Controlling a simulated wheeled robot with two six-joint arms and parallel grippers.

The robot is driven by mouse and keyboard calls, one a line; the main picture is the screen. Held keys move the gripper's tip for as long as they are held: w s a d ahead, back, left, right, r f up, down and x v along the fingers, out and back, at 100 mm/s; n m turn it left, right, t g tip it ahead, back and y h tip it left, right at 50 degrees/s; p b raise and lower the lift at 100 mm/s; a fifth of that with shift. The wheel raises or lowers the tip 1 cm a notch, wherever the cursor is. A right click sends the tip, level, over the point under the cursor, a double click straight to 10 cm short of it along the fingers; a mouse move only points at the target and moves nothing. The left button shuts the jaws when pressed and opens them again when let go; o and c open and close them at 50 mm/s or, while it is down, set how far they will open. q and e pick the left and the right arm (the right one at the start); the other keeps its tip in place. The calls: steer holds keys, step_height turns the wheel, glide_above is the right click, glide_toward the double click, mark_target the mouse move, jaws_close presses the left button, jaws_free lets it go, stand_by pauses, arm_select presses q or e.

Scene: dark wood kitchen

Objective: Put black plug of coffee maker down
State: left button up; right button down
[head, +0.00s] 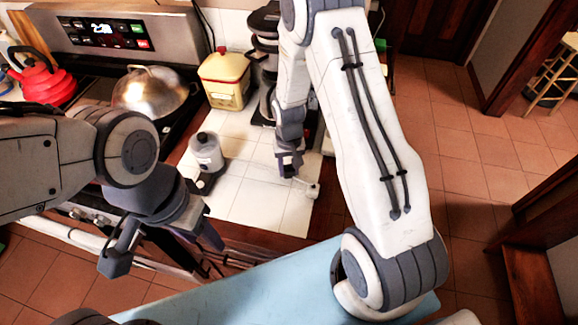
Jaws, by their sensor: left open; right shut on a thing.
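The black coffee maker (264,45) stands at the back of the white-tiled counter, partly hidden behind my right arm. My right gripper (291,172) is low over the right part of the counter, in front of the coffee maker. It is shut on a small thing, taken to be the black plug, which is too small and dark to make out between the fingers. A small whitish piece (312,191) shows right beside the fingertips. My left gripper (163,246) is open and empty in front of the counter's front edge, away from the plug.
A metal-domed pan (150,91) and red kettle (37,75) are on the stove at left. Tiles at the front are bare.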

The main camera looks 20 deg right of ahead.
steer(key=shift+f, duration=0.2)
steer(key=shift+f+b, duration=0.5)
steer(key=shift+c, duration=2.3)
jaws_free()
